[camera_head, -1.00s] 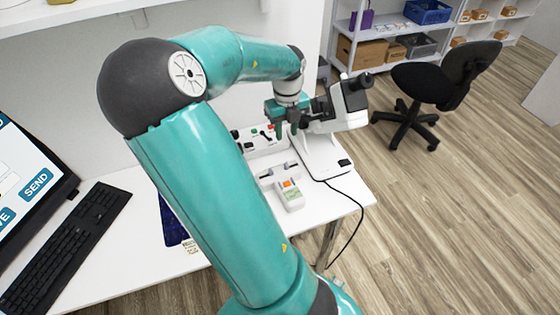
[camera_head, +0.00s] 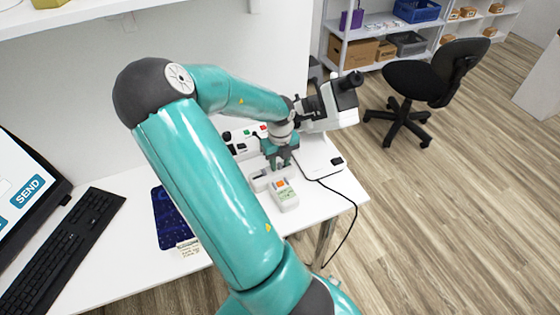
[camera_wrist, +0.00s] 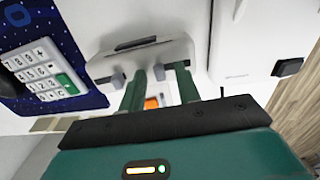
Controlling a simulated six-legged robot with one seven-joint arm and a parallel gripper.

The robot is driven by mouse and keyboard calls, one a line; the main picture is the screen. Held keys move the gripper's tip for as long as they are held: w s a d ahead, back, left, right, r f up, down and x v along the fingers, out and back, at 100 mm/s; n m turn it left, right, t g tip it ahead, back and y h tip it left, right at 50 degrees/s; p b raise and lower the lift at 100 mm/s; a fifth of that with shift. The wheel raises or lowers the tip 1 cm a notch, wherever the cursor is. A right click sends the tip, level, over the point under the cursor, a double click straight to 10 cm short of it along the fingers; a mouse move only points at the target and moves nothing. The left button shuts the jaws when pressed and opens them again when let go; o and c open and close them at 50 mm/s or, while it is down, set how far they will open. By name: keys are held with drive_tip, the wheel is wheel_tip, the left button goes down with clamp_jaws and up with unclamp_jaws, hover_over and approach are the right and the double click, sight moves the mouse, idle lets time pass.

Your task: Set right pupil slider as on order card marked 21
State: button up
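A pale slider unit (camera_head: 259,181) with small grey sliders stands on the white table; it also shows in the wrist view (camera_wrist: 165,50), with a dark slot on top. My gripper (camera_head: 280,164) is over its right part, fingers pointing down. In the wrist view its two green fingers (camera_wrist: 161,76) are apart, tips close to grey slider parts near the unit's edge; I cannot tell whether they touch. One grey slider (camera_wrist: 117,80) is left of the fingers. A small beige card (camera_head: 188,247) lies at the table's front; I cannot read a 21 on it.
A white device with an orange button (camera_head: 285,195) stands just in front of the unit. A microscope-like instrument (camera_head: 335,105) is behind right. A blue mat (camera_head: 168,218), with a keypad (camera_wrist: 45,75) on it, and a keyboard (camera_head: 65,245) are left. A cable hangs off the right edge.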

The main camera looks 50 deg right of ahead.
clamp_jaws()
drive_tip(key=shift+s+d, duration=0.25)
drive_tip(key=shift+d, duration=0.35)
unclamp_jaws()
